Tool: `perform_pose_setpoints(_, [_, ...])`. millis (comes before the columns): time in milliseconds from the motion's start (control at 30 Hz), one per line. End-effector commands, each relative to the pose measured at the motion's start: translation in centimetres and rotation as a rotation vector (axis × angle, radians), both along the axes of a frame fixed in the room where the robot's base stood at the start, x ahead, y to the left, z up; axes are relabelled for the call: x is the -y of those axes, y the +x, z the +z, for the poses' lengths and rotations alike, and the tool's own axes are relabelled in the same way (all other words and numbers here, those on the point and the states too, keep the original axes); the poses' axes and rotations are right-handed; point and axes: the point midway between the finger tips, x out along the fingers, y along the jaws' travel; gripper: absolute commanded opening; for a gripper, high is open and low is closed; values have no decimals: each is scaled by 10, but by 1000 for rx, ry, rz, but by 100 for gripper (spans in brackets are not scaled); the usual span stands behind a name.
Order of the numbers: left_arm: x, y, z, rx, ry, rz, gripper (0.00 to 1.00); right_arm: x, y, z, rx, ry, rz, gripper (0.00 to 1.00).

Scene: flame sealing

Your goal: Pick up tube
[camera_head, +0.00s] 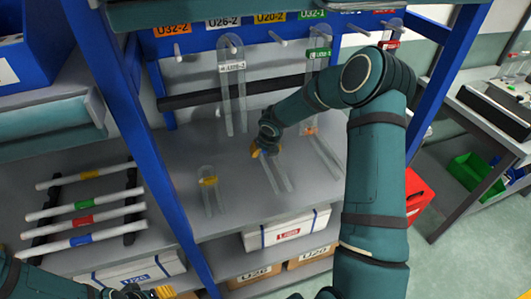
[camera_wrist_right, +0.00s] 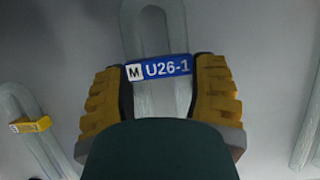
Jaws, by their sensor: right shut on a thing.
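A clear U-shaped tube with a blue label reading U26-1 (camera_wrist_right: 160,68) lies between the two yellow fingers of my right gripper (camera_wrist_right: 160,90) in the right wrist view. The fingers are shut on it at the label. In the head view my right gripper (camera_head: 264,150) is low over the grey shelf, and the legs of this tube (camera_head: 276,177) stick out below it. Whether the tube touches the shelf is unclear. My left gripper (camera_head: 148,292) shows only partly at the bottom edge of the head view.
A yellow-labelled U tube (camera_head: 209,196) lies left on the shelf, and another tube (camera_head: 325,155) lies right. Clear tubes hang from pegs behind, one with a white label (camera_head: 232,67). A blue post (camera_head: 150,140) stands left. A rack of white tubes (camera_head: 85,204) is further left.

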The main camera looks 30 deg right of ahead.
Motion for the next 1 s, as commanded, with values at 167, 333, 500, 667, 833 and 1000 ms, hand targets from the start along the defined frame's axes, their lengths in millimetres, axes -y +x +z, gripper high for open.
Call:
perform_pose_setpoints(167, [0, 2, 2, 3, 0, 2, 47, -3, -14, 15, -2, -3, 3, 24])
perform_pose_setpoints(333, [0, -1, -7, -3, 0, -2, 47, -13, -54, 13, -1, -1, 4, 24])
perform_pose_setpoints(500, [1, -6, -23, -14, -3, -11, 47, -24, -99, 12, 1, -3, 3, 24])
perform_pose_setpoints(667, [2, -11, -35, -24, -5, -19, 47, -33, -135, 12, 2, -1, 1, 24])
perform_pose_setpoints(833, [2, -14, -43, -30, -7, -24, 47, -38, -160, 13, 1, 0, 0, 24])
perform_pose_setpoints(1000, [3, -15, -45, -33, -7, -26, 47, -42, -173, 14, 0, 1, 1, 24])
